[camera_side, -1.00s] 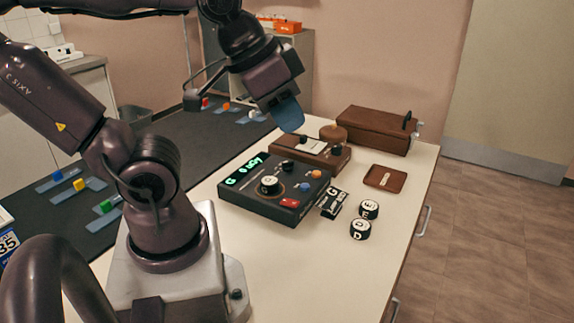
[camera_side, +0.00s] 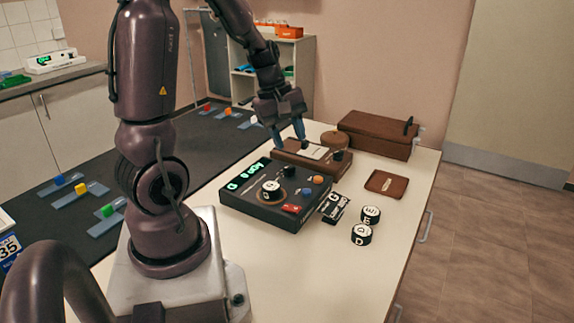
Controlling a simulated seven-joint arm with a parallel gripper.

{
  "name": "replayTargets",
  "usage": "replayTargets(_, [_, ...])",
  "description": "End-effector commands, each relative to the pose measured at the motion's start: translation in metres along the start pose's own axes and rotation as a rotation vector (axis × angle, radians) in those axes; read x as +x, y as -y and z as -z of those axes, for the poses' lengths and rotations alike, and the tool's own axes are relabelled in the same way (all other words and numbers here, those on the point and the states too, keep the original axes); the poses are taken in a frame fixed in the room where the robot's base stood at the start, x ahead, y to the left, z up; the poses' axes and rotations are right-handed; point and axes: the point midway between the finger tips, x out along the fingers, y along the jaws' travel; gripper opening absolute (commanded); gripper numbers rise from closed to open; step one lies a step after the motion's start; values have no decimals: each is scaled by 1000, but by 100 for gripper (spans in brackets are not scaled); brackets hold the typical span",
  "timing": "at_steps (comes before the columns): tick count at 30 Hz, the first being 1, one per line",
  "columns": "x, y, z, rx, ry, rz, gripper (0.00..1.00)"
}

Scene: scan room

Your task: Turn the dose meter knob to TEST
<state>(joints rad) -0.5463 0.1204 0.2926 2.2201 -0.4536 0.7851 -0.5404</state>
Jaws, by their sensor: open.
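A brown box with a white face plate (camera_side: 313,152) stands behind a black console; it looks like the dose meter, but its labels are too small to read. A dark knob (camera_side: 338,155) sits at its right end, and another small dark part (camera_side: 306,142) shows by the plate. The black console (camera_side: 262,212) has a green lit display and a large white-topped knob (camera_side: 271,187). My gripper (camera_side: 290,142) points down with blue fingers apart, over or just behind the brown box's left part. It holds nothing visible. Whether it touches the box, I cannot tell.
A brown case (camera_side: 378,136) and a round brown lid (camera_side: 334,139) stand behind the meter. A small brown tray (camera_side: 386,184), black cards (camera_side: 334,207) and two round black-and-white pieces (camera_side: 362,234) lie to the right. The table front is clear.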

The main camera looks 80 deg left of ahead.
Motion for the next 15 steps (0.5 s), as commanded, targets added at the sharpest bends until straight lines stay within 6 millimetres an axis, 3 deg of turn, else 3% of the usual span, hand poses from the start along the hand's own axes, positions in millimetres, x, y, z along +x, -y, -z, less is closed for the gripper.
replayTargets(1, [12,5,29,-224,-8,-5,43])
replayTargets(6, [36,20,113,-989,-58,-99,43])
replayTargets(10, [34,12,143,-1362,-67,-209,43])
replayTargets(15, [28,2,151,-1610,-38,-293,43])
